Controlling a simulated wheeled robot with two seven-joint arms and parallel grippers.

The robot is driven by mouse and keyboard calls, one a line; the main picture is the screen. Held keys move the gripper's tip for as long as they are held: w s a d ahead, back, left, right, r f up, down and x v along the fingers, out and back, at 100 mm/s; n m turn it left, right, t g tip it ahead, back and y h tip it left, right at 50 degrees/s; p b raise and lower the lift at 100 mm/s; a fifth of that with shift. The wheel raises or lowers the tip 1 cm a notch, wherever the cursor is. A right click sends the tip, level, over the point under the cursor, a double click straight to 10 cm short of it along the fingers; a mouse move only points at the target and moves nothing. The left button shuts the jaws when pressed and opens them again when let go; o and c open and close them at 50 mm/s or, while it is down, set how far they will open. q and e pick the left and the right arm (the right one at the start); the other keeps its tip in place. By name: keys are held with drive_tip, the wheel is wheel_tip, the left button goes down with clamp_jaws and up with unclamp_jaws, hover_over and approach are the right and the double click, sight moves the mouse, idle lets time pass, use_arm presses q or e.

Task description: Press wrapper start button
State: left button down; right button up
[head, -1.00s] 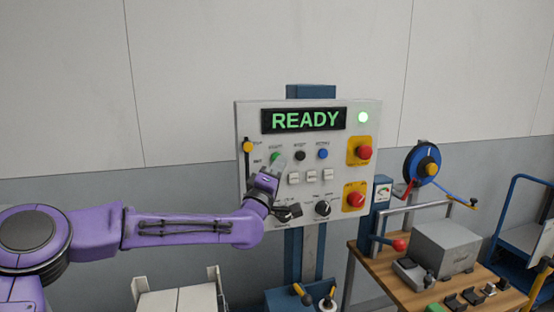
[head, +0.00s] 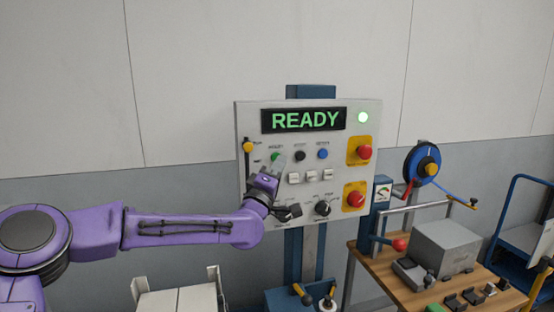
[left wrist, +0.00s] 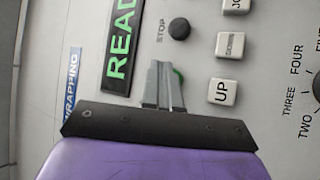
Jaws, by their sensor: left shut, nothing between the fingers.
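The green start button (head: 276,156) sits in the upper left of the button rows on the white control panel (head: 250,120), under a display (head: 303,120) reading READY. My left gripper (head: 281,161) is at the panel, its grey fingers shut and empty, tips pointing up at the button. In the left wrist view the shut fingers (left wrist: 163,82) cover most of the green button (left wrist: 179,76); only a green edge shows beside them. I cannot tell whether the tips touch it. My right gripper is not in view.
A black stop button (head: 300,155) and a blue button (head: 323,154) are to the right, with white buttons (head: 311,176) below. Two red emergency buttons (head: 364,152) are on yellow plates at the panel's right. A wooden bench (head: 400,290) with a grey box stands at right.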

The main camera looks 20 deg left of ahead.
use_arm(q)
drive_tip(key=shift+w, duration=0.1)
drive_tip(key=shift+w+a, duration=0.2)
drive_tip(key=shift+w, duration=0.05)
drive_tip(key=shift+w+a, duration=0.3)
drive_tip(key=shift+w, duration=0.1)
idle(0.9)
drive_tip(key=shift+s+d+b, duration=0.1)
drive_tip(key=shift+b, duration=0.3)
drive_tip(key=shift+s+d, duration=0.35)
drive_tip(key=shift+s, duration=0.3)
drive_tip(key=shift+b, duration=0.3)
